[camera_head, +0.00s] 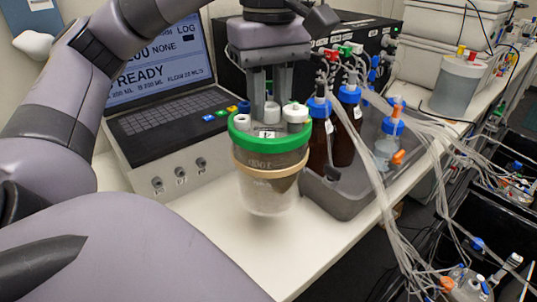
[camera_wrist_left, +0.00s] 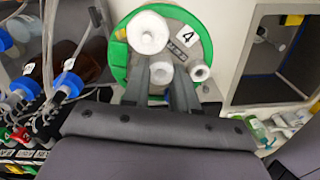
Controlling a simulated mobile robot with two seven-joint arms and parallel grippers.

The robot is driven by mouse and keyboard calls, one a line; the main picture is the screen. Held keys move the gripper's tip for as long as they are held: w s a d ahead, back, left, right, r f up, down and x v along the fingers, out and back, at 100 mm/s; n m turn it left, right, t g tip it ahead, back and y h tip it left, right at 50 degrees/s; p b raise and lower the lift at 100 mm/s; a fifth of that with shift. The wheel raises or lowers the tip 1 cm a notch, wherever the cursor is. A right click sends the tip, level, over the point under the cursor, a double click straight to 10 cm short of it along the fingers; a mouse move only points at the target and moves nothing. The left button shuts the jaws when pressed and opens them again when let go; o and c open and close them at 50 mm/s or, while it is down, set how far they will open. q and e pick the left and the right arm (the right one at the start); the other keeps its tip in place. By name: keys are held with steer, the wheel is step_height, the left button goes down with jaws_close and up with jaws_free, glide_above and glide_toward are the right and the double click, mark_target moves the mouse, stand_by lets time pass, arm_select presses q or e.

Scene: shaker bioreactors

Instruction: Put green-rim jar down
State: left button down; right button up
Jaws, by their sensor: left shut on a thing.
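The green-rim jar (camera_head: 268,165) is a clear vessel with a green ring, a tan band, white caps and a "4" label on its lid. It hangs roughly upright over the white bench (camera_head: 215,225); a soft shadow shows beneath it, and I cannot tell how large any gap is. My left gripper (camera_head: 270,108) comes down from above and is shut on a fitting in the middle of the lid. In the left wrist view the lid (camera_wrist_left: 190,42) shows between and beyond the gripper fingers (camera_wrist_left: 160,75). My right gripper is not in view.
A laptop-like console (camera_head: 170,120) stands behind left. A grey tray (camera_head: 340,200) with brown bottles (camera_head: 343,135) and a small blue-capped bottle (camera_head: 388,145) is close on the jar's right. Tubes (camera_head: 385,220) hang over the bench's right edge. Bare bench lies in front.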

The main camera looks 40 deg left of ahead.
arm_select(q)
step_height(320, 180, down, 13)
steer(key=b, duration=0.5)
stand_by(0.4)
steer(key=shift+f+b, duration=0.1)
steer(key=shift+b, duration=0.2)
steer(key=c, duration=0.9)
jaws_free()
steer(key=shift+r+p, duration=2.75)
steer(key=shift+r, duration=3.4)
